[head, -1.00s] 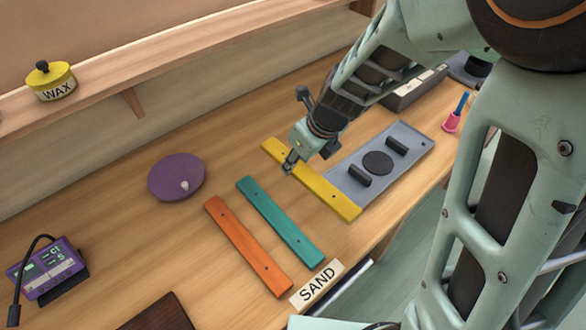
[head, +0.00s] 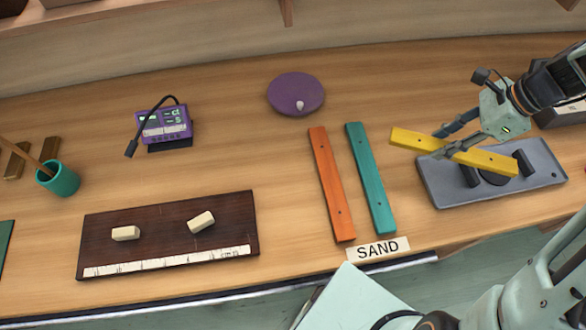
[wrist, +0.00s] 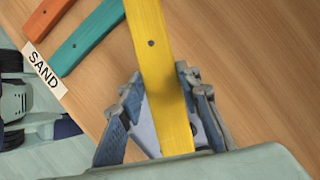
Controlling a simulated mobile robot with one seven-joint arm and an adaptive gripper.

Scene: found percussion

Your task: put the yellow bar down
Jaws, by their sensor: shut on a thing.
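The yellow bar (head: 412,140) is in my gripper (head: 440,143), whose two fingers close on its sides. In the head view the bar slants from upper left to lower right, over the grey tray (head: 447,192), covering part of the tray's black disc and blocks. It looks raised off the bench; the exact height is hard to tell. In the wrist view the bar (wrist: 152,45) runs from the top edge down between my fingers (wrist: 160,85). The teal bar (head: 371,178) and orange bar (head: 331,185) lie side by side to the left, apart from it.
A SAND label (head: 378,249) lies at the bench's front edge below the bars. A purple disc (head: 296,93), a purple device (head: 163,124) and a dark board (head: 165,225) with two pale blocks stand farther left. Bare wood lies between the board and the orange bar.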

